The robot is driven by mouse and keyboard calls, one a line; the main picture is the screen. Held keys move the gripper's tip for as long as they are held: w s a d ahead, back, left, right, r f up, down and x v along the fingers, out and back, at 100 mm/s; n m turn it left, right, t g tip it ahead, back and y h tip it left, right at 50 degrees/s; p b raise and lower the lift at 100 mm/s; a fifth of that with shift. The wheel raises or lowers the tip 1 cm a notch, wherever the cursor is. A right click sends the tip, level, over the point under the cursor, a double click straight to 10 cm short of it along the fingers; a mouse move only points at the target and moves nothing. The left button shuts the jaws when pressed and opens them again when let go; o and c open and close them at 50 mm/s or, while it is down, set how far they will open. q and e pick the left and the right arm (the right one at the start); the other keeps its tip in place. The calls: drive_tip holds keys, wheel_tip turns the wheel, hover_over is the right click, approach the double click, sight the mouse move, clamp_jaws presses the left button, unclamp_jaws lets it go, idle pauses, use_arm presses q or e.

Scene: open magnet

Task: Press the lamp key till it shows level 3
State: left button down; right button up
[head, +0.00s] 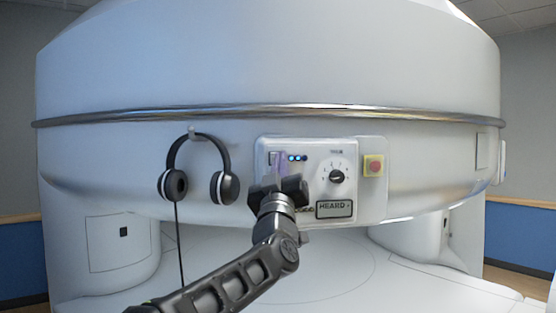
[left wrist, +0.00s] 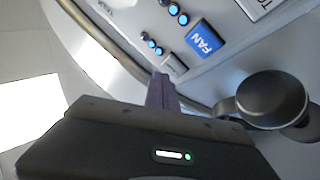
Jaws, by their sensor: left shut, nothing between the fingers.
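The control panel (head: 320,160) is on the white magnet's front. The pale lamp key (head: 273,158) is at its upper left, partly behind my gripper; its label is not readable. Beside it is a row of small lamp lights (head: 297,158); two look bright blue and the third dimmer. The wrist view also shows these lights (left wrist: 152,43) and the key (left wrist: 173,65). My left gripper (head: 279,170) is shut and empty, its purple fingertips (left wrist: 162,85) right by the key; I cannot tell if they touch it. My right gripper is not in view.
The blue FAN key (left wrist: 204,39) is close to the lamp key, with lit blue lights (left wrist: 173,9). A dial (head: 337,176), a red button (head: 373,166) and a HEARD plate (head: 335,209) lie to the right. Headphones (head: 228,187) hang to the left.

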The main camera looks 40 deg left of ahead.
use_arm(q)
drive_tip(key=shift+w+a, duration=0.1)
drive_tip(key=shift+w, duration=0.05)
idle(0.4)
drive_tip(key=shift+w+a, duration=0.2)
drive_tip(key=shift+a, duration=0.05)
drive_tip(key=shift+w+a, duration=0.25)
drive_tip(key=shift+a, duration=0.1)
idle(0.9)
drive_tip(key=shift+d, duration=0.1)
drive_tip(key=shift+s+d+b, duration=0.45)
drive_tip(key=shift+s+d, duration=0.1)
idle(0.5)
